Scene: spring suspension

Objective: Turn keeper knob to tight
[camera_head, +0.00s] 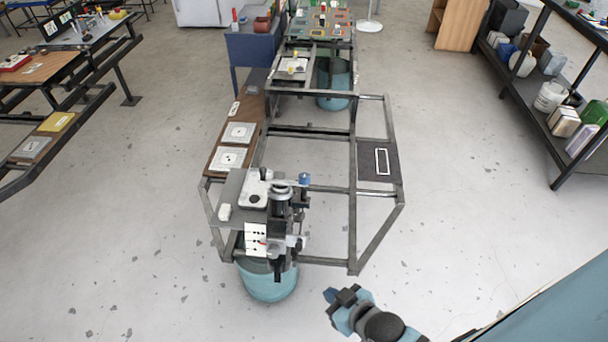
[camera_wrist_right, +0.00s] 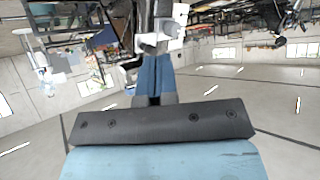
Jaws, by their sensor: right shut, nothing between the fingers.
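The spring suspension fixture (camera_head: 280,215) stands upright at the near end of the metal frame. It has a dark cylindrical body, a white card with black marks (camera_head: 256,238) and a small blue knob (camera_head: 304,179) at its upper right. I cannot tell for sure which part is the keeper knob. My right gripper (camera_head: 332,294) is below and to the right of the fixture, apart from it, shut and empty. In the right wrist view its blue fingers (camera_wrist_right: 154,75) lie together, with grey and white fixture parts (camera_wrist_right: 160,30) beyond them. My left gripper is not in view.
A teal bucket (camera_head: 268,283) stands under the fixture. A white block with a black handle (camera_head: 255,194) sits beside it. The open metal frame (camera_head: 352,225) stretches away, with a dark panel (camera_head: 368,162) at its right.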

